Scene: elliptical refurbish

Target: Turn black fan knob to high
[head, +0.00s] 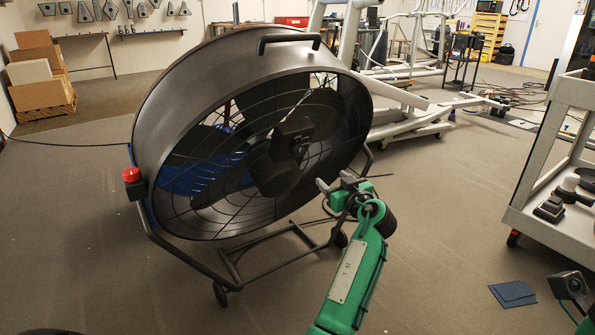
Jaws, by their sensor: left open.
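The large black drum fan (190,100) stands on a wheeled tube frame, its round wire grille facing me and to the right. A dark motor housing (290,155) sits at the grille's middle. I cannot make out a black knob on it. A red button-like part (131,174) on a small black box is at the frame's left side. My left gripper (333,184) is open and empty, in front of the grille's lower right part, right of and below the housing. Whether it touches the fan I cannot tell. Part of my right arm's end (570,286) shows at the lower right corner; its fingers are not clear.
A white cart (540,215) with dark items stands at the right. A blue cloth (512,294) lies on the floor near it. A white-framed exercise machine (400,115) stands behind the fan. Boxes (40,75) are stacked at the far left.

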